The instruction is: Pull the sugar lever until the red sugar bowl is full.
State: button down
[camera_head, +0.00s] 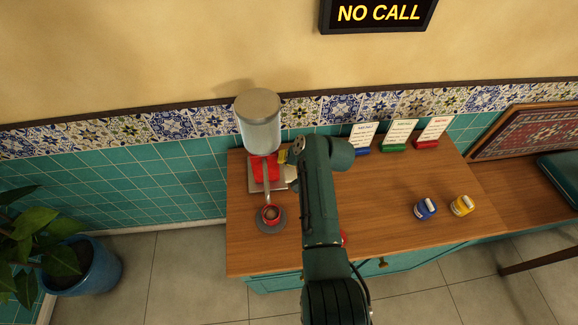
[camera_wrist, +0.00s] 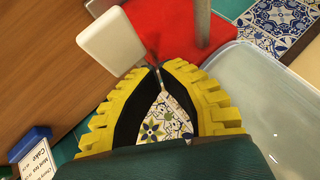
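The sugar dispenser has a clear jar (camera_head: 260,135) with a grey lid above a red body (camera_head: 262,172); the red body also shows in the wrist view (camera_wrist: 170,28). The sugar lever (camera_wrist: 112,40) is a pale flat paddle on a thin rod. My gripper (camera_wrist: 159,69), with yellow fingers and black pads, has its tips closed together around that rod. In the head view my arm partly hides the gripper.
Blue, green and red menu-card stands (camera_head: 398,135) line the back of the wooden counter (camera_head: 380,190). A blue jar (camera_head: 425,209) and a yellow jar (camera_head: 462,205) stand right. Something red is mostly hidden behind my arm. The counter's middle right is clear.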

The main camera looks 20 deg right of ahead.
aim_at(286, 167)
jog(key=shift+s+f+b, duration=0.1)
jog(key=shift+f+b, duration=1)
jog(key=shift+f, duration=0.55)
dwell(1.4)
jog(key=shift+r+p, duration=1.35)
jog(key=shift+r, duration=0.65)
jog(key=shift+w+r+p, duration=0.15)
jog(key=shift+r+p, duration=0.75)
jog(key=shift+r, duration=0.4)
jog(key=shift+w+r+p, duration=0.1)
jog(key=shift+r+p, duration=0.75)
jog(key=shift+r, duration=0.45)
jog(key=shift+f, duration=0.1)
